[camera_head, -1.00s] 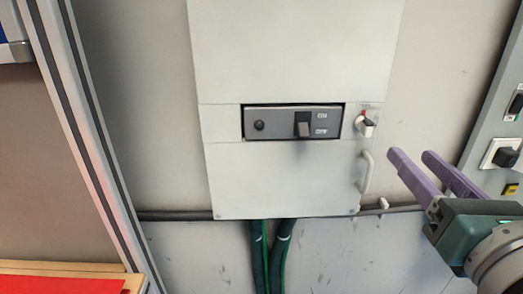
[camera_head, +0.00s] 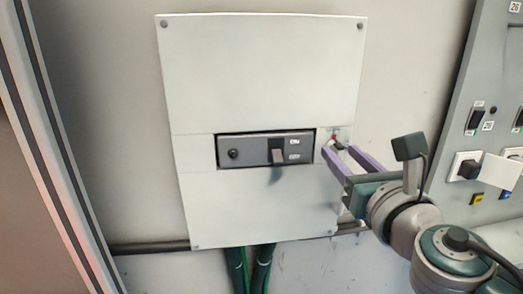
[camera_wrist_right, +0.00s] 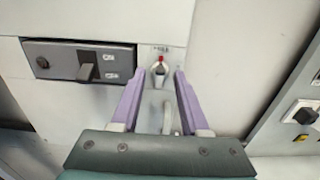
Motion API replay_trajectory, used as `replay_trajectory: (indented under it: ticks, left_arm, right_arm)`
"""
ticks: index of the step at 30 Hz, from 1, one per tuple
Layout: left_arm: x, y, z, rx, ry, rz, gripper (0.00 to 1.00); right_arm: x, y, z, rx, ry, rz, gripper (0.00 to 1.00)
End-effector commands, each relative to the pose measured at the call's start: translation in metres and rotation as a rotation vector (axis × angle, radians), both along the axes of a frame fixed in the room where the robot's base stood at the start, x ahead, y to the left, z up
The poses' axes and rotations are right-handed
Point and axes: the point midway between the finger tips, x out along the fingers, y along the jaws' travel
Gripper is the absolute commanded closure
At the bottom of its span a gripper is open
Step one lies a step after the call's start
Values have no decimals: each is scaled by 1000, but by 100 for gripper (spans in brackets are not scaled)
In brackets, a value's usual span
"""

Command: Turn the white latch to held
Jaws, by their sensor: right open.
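The white latch (camera_head: 338,144) is a small knob with a red mark, at the right edge of the pale wall panel (camera_head: 260,70). In the right wrist view the latch (camera_wrist_right: 160,68) shows between the tips of my right gripper, with its red mark at the top. My right gripper (camera_head: 339,152) has two purple fingers, open and empty. Its tips (camera_wrist_right: 159,74) lie one on each side of the latch, with a gap on both sides. I cannot tell how deep the tips reach around it. My left gripper is not in view.
A dark switch plate (camera_head: 250,151) with a toggle sits just left of the latch. A pale bar handle (camera_wrist_right: 167,117) is below the latch. A grey panel (camera_head: 480,60) with switches and plugs stands at the right. Green cables (camera_head: 262,262) hang below.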

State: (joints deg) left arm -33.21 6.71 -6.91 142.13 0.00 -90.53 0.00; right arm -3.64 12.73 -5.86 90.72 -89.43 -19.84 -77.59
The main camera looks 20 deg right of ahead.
Motion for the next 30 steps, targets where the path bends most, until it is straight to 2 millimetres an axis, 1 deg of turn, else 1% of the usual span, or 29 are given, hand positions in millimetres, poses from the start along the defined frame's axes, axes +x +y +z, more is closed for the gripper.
replay_trajectory:
  ticks: [3,4,15,16,30]
  left_arm:
    - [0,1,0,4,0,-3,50]
    - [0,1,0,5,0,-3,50]
    - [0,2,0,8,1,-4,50]
    - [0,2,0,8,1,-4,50]
    - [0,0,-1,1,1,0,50]
  right_arm:
    - [0,0,0,0,0,0,55]
    - [0,0,0,0,0,0,57]
    - [0,0,0,1,0,0,99]
    - [-1,0,0,1,0,0,100]
    - [-1,0,0,4,-1,0,100]
